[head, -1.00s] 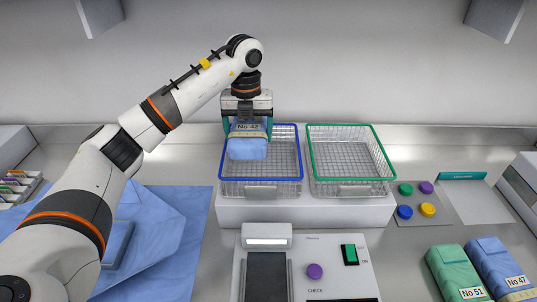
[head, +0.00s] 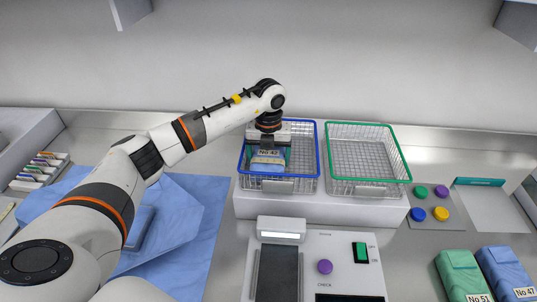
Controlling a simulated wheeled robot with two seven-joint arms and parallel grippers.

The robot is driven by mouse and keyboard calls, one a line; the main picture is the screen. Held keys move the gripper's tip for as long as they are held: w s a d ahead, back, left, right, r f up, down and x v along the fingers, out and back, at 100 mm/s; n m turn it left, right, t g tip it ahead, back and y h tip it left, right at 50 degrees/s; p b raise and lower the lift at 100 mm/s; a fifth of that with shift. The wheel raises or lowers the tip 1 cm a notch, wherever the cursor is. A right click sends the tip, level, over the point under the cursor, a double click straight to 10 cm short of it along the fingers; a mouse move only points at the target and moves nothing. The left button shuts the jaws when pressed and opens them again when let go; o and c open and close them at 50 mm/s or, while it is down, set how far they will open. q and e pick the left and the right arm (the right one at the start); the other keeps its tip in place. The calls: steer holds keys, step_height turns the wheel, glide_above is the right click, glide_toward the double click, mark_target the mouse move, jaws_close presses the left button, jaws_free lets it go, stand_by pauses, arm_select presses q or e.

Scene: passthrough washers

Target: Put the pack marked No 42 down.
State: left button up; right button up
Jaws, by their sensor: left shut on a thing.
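The pack marked No 42 (head: 267,164) is a light blue wrapped bundle with a label band across it. It is inside the blue-rimmed wire basket (head: 318,165), toward its left side. My left gripper (head: 268,146) reaches down into that basket from above and is shut on the pack. The front wires partly cover the pack, and I cannot tell whether its underside touches the basket floor. My right gripper is not in view.
An empty green-rimmed wire basket (head: 409,168) stands to the right on the same white block (head: 320,206). A device with a purple button (head: 325,267) stands in front. Packs No 51 (head: 462,272) and No 47 (head: 505,272) lie at the front right. Blue cloth (head: 196,233) lies at the left.

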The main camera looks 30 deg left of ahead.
arm_select(q)
steer(key=o, duration=1)
steer(key=shift+o, duration=0.2)
steer(key=shift+r, duration=0.45)
step_height(320, 180, up, 11)
steer(key=b, duration=0.3)
steer(key=shift+r, duration=0.15)
